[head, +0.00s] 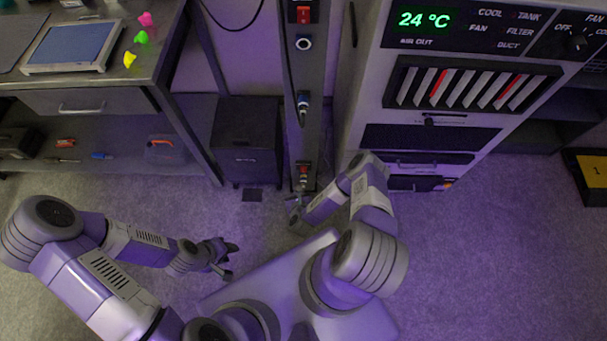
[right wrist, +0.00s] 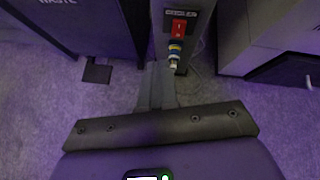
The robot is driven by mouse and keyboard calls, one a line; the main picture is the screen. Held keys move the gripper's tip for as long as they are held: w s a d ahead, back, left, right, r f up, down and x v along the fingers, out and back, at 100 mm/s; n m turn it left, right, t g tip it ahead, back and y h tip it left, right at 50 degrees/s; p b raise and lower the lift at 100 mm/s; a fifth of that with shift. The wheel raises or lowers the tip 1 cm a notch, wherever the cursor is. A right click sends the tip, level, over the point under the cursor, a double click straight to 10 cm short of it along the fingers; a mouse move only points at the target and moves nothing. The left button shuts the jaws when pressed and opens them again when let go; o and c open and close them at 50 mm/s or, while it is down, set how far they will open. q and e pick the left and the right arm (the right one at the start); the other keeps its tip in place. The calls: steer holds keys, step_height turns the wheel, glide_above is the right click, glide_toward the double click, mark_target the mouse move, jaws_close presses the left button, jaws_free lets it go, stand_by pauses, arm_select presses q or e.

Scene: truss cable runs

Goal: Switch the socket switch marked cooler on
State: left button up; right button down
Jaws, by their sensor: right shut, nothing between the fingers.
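A dark vertical socket post (head: 301,130) stands in the middle of the head view. It carries a red switch (head: 304,13) at its top and a lower red switch (head: 304,168) near the floor. In the right wrist view the lower red switch (right wrist: 178,27) sits under a small label too fine to read, with a plug (right wrist: 175,50) below it. I cannot tell which way either switch is set. My right gripper (head: 292,204) is shut and empty, in front of the post's foot; its fingers (right wrist: 157,84) point toward the plug. My left gripper (head: 230,260) is open and empty, away from the post.
A dark waste bin (head: 247,150) stands left of the post and a grey cooler cabinet (head: 365,100) right of it. A workbench (head: 85,105) is at the left. A yellow-marked box (head: 592,172) lies far right. The floor ahead is mostly clear.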

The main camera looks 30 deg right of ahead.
steer(key=s+d+f+m+h, duration=0.1)
steer(key=m, duration=0.2)
steer(key=b, duration=0.5)
glide_toward(304, 168)
step_height(304, 168, down, 4)
steer(key=shift+h, duration=0.3)
steer(key=w, duration=0.1)
steer(key=w+d, duration=0.1)
steer(key=w+d+b, duration=0.1)
steer(key=w, duration=0.1)
steer(key=shift+w+d, duration=0.1)
steer(key=shift+w, duration=0.2)
